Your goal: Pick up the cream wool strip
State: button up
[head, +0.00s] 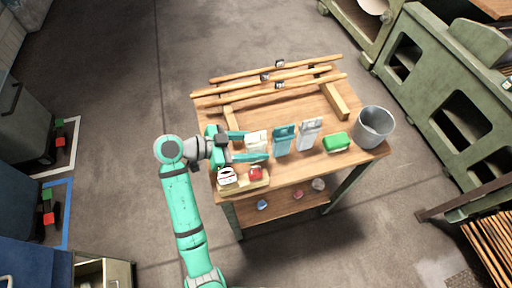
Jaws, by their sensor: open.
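The cream wool strip (256,139) lies near the left side of the wooden table in the head view. It is a small pale piece with a dark mark. My gripper (258,145) comes from the left and is open. One teal finger is on the far side of the strip and the other on its near side, so the strip shows between them. The near finger hides part of its lower edge. I cannot tell whether either finger touches it, or how high the fingers are above the table.
A teal strip (283,140) and a grey-white strip (309,134) lie to the right. Beyond are a green block (336,142) and a grey bucket (373,127). A wooden tray (259,184) with small items sits at the near-left edge. Long wooden poles (265,77) lie across the back.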

jog(key=x, duration=0.4)
jog(key=shift+s+d+r, duration=0.15)
jog(key=shift+s, duration=0.05)
jog(key=c, duration=1.1)
jog(key=shift+r, duration=0.15)
